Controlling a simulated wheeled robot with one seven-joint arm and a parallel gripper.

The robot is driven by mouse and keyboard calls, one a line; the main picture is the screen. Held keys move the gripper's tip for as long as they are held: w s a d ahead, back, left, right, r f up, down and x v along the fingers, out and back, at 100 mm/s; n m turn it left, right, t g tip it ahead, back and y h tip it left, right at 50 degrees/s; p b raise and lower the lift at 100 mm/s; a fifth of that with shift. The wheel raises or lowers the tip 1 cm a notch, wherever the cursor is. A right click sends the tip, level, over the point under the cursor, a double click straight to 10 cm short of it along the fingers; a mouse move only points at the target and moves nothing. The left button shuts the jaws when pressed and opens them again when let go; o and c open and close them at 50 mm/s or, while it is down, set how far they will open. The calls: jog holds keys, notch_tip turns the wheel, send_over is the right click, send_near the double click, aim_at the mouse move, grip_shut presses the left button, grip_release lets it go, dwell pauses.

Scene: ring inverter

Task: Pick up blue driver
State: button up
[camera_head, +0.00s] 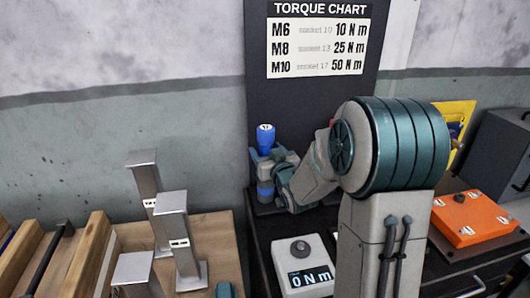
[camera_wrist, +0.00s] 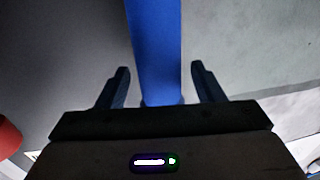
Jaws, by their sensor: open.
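The blue driver (camera_head: 265,138) shows upright in the head view, in front of the black panel, with a white mark on its top. Its lower part is hidden by the end of my arm. In the wrist view the blue driver (camera_wrist: 155,45) runs down from the top edge between the two fingers. My gripper (camera_wrist: 160,70) is open, with one dark finger on each side of the driver and a visible gap on both sides. In the head view my gripper (camera_head: 265,162) is small and just below the driver's top.
A torque chart (camera_head: 317,40) is on the black panel behind. A grey box reading 0 N m (camera_head: 302,262) sits on the dark bench. An orange box (camera_head: 470,220) is at right. Grey metal posts (camera_head: 172,207) stand on a wooden surface at left.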

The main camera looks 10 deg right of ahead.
jog(key=shift+w, duration=0.5)
jog(key=c, duration=1.2)
jog(key=shift+o, duration=0.2)
jog(key=shift+r, duration=0.1)
jog(key=shift+r, duration=0.1)
